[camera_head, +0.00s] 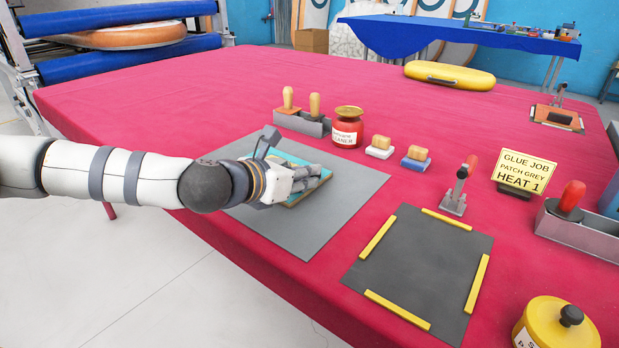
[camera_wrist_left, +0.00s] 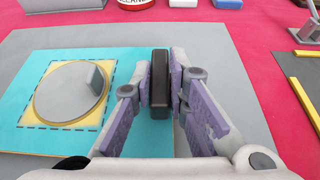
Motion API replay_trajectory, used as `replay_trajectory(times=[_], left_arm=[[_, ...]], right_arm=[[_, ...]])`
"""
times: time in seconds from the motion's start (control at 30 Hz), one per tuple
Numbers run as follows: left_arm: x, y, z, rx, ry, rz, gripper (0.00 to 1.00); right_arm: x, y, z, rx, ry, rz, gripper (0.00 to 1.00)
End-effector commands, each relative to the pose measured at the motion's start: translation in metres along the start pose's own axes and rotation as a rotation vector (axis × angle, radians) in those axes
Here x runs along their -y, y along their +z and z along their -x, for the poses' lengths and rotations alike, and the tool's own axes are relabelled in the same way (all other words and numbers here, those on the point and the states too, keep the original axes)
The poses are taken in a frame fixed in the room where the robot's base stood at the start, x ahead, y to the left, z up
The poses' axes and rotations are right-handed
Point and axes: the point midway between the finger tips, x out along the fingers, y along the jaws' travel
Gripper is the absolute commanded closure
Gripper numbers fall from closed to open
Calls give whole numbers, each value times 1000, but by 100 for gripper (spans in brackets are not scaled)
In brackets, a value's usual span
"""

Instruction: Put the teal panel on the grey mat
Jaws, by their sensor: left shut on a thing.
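The teal panel (camera_head: 285,158) is over the light grey mat (camera_head: 345,205) at the table's near edge, partly hidden by my left gripper (camera_head: 315,178). In the left wrist view the panel (camera_wrist_left: 30,75) looks flat, with a grey disc (camera_wrist_left: 70,90) on a yellow square inside a dashed outline. My left gripper (camera_wrist_left: 160,85) is shut on a black upright grip (camera_wrist_left: 160,70) at the panel's right part. I cannot tell whether the panel touches the mat. A dark grey mat (camera_head: 420,270) with yellow edge strips lies to the right, bare. My right gripper is not in view.
A toggle clamp (camera_head: 456,188) stands at the dark mat's far edge. Behind are a red jar (camera_head: 347,128), two wooden-knobbed blocks and a grey holder (camera_head: 302,122). A sign (camera_head: 525,170) and a yellow pot (camera_head: 555,325) stand right. The red table's far left is clear.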

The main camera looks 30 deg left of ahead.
Motion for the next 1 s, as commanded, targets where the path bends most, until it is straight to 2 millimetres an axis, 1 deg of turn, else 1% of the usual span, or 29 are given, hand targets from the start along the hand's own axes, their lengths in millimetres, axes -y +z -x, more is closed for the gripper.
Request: replay_trajectory(times=[0.13, 0.27, 0.3, 0.37, 0.4, 0.67, 0.73, 0.77, 0.87, 1.0], left_arm=[[0, 4, 2, 4, 0, 0, 100], [0, 0, 0, 2, 0, 1, 100], [0, -1, 0, 0, 1, 1, 83], [0, 0, 0, 2, 0, 1, 70], [0, 0, 1, 2, 0, 1, 65], [0, 1, 1, 2, 0, 1, 65], [0, 6, 3, 6, 1, 1, 65], [0, 7, 6, 6, 1, 2, 65], [-2, 9, 25, 9, 3, 3, 65], [-1, 12, 62, 15, 2, 5, 65]], right_arm=[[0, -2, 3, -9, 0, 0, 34], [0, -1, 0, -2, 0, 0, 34], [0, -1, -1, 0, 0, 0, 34], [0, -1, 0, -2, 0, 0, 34], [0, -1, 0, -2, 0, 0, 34], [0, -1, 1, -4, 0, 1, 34], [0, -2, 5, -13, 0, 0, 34], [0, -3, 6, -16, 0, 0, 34], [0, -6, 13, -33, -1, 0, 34], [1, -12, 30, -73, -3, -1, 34]])
